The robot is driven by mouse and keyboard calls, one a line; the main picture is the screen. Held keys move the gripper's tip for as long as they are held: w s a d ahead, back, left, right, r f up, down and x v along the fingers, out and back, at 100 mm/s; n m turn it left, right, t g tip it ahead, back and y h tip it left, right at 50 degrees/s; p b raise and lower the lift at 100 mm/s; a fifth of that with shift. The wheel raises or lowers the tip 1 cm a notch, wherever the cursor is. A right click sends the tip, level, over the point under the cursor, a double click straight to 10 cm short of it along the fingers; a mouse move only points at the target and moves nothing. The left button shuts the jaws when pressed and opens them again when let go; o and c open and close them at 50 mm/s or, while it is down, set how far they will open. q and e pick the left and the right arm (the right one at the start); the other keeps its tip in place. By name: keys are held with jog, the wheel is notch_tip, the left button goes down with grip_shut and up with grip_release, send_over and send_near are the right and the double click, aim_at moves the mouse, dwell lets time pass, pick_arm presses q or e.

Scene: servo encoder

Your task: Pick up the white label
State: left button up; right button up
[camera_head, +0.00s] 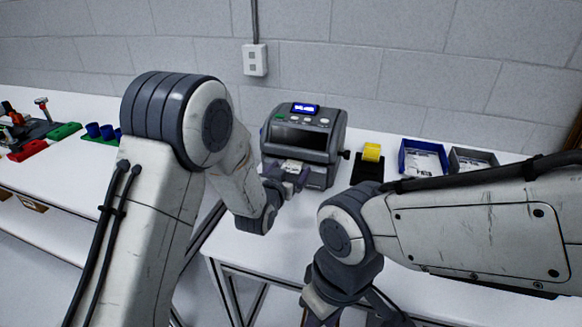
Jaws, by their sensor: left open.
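A white label (291,166) shows at the front slot of the dark grey label printer (307,140). My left gripper (287,182) is at the printer's front, with its fingers apart around or just below the label; whether they touch it is too small to tell. Part of the label is hidden by the gripper. My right gripper (322,314) points down at the bottom edge of the view, in front of the table, and is partly cut off.
A yellow roll on a black holder (368,162) stands right of the printer. A blue bin (423,157) and a grey bin (471,160) hold pale items farther right. Blue cups (100,131) and red and green trays are at left. The wall is close behind.

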pick_arm(q)
jog(key=c, duration=1.4)
jog(key=shift+r, duration=0.15)
jog(key=r, duration=0.4)
jog(key=shift+s+d+r+b, duration=0.1)
jog(key=shift+d+r+b, duration=0.1)
jog(key=shift+d+b, duration=0.1)
jog(key=s+d+r, duration=0.4)
jog(key=d+r, duration=0.2)
jog(key=d, duration=0.4)
jog(key=shift+d+r, duration=0.2)
